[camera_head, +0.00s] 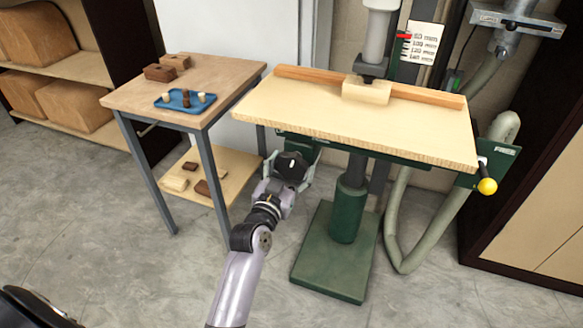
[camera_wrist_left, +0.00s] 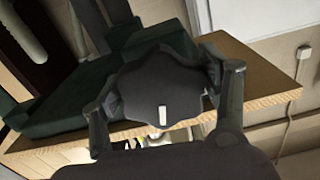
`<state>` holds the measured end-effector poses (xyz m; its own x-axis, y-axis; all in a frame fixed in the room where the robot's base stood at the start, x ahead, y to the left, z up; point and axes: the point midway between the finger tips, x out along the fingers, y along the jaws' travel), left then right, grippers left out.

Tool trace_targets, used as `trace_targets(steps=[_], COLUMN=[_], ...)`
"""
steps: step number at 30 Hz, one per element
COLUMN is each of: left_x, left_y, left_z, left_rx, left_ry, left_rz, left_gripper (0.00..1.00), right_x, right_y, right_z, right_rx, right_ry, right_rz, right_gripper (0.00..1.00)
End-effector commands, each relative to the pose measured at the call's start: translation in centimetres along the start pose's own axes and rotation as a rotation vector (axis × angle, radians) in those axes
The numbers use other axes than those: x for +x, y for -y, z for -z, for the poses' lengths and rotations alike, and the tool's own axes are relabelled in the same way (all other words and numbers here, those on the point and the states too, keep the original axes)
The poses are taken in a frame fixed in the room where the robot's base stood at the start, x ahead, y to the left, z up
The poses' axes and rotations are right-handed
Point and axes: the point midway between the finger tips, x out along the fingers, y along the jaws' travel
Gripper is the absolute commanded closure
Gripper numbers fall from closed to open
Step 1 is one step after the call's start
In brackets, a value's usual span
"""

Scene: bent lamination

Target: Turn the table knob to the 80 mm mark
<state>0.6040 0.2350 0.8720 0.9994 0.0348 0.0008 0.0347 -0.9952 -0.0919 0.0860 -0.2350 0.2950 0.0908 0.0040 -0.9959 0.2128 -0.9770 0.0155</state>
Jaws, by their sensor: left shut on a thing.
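The black lobed table knob (camera_head: 291,166) sits under the left front edge of the drill press table (camera_head: 300,108). My left gripper (camera_head: 289,174) is shut on the knob, with a finger on either side. In the left wrist view the knob (camera_wrist_left: 162,82) fills the middle between the fingers (camera_wrist_left: 165,105), and a white mark on its face points toward the picture bottom. The scale card (camera_head: 424,42) stands behind the table with a red pointer (camera_head: 404,36) beside its top mark, whose figure is too small to read surely. My right gripper is not in view.
A light wood block (camera_head: 366,92) stands on the press table against the wooden fence (camera_head: 430,96). A yellow-knobbed lever (camera_head: 487,186) is at the right. A side table (camera_head: 140,97) with a blue tray (camera_head: 185,106) stands left. The floor in front is clear.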

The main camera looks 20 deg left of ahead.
Motion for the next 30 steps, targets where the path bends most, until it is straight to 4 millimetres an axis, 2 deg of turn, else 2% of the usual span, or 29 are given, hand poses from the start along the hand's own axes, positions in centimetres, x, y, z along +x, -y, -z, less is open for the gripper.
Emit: trace_targets(steps=[4, 7, 16, 28, 29, 30], left_x=[0.0, 0.0, 0.0, 0.0, 0.0, 0.0], left_y=[0.0, 0.0, -0.2, -0.3, -0.3, -0.3], left_z=[0.0, 0.1, 0.3, -0.2, -0.2, -0.2], left_rx=[0.000, -0.010, -0.237, -0.290, -0.290, -0.290], left_ry=[0.000, 0.001, 0.005, 0.005, 0.005, 0.005], left_rz=[0.000, -0.001, -0.001, 0.000, 0.000, 0.000], left_gripper=[0.59, 0.59, 0.59, 0.59, 0.29, 0.26], right_x=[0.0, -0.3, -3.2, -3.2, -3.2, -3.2], right_y=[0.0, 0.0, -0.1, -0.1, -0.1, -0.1], right_z=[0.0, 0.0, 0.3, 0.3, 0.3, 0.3], right_rx=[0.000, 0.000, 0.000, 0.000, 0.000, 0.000], right_ry=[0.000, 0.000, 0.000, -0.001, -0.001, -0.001], right_rz=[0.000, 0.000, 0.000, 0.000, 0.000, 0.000], right_gripper=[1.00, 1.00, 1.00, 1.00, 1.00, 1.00])
